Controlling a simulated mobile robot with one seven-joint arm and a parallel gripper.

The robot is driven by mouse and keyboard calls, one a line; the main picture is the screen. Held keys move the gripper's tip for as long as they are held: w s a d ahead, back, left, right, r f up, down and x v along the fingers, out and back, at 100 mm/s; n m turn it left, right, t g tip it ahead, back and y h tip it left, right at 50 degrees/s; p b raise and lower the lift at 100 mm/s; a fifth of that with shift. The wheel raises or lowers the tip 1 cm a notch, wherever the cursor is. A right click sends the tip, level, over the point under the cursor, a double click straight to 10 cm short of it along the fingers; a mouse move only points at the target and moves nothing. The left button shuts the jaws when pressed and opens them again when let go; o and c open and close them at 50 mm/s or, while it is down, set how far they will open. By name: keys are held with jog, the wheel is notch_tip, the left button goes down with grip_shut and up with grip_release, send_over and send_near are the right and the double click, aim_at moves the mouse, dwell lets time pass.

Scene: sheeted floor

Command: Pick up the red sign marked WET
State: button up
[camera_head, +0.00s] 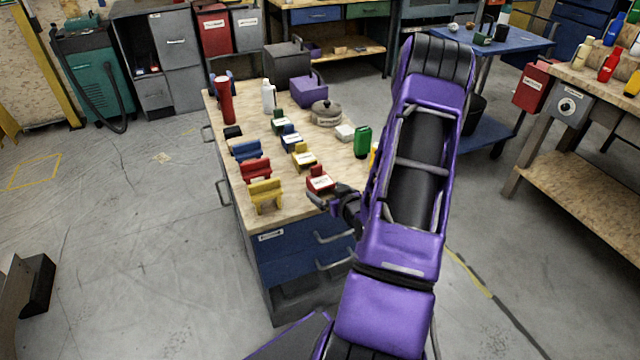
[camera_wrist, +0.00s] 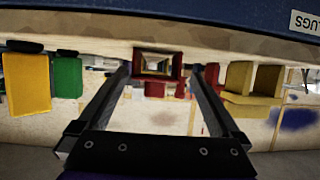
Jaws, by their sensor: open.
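A small red sign (camera_head: 319,184) with a white label stands at the near edge of the workbench top; its lettering is too small to read. In the wrist view a red block-like thing (camera_wrist: 158,60), apparently this sign, lies between my fingertips. My gripper (camera_head: 322,199) is open at the bench's near edge, right by the sign. In the wrist view its two fingers (camera_wrist: 160,78) stand apart on either side of the red thing, with nothing clearly gripped. Part of the sign is hidden by my gripper in the head view.
Yellow (camera_head: 304,157), blue (camera_head: 291,136) and green (camera_head: 278,121) labelled pieces stand in a row behind the sign. A yellow bench-like piece (camera_head: 265,195) and a red one (camera_head: 256,170) stand left. A green canister (camera_head: 362,141) stands right. Blue drawers (camera_head: 300,260) lie below the top.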

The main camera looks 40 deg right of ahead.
aim_at(324, 186)
jog(key=x, duration=0.5)
jog(key=shift+w+d+r, duration=0.1)
jog(key=shift+w+d, duration=0.05)
jog(key=shift+d, duration=0.15)
jog(key=c, duration=1.4)
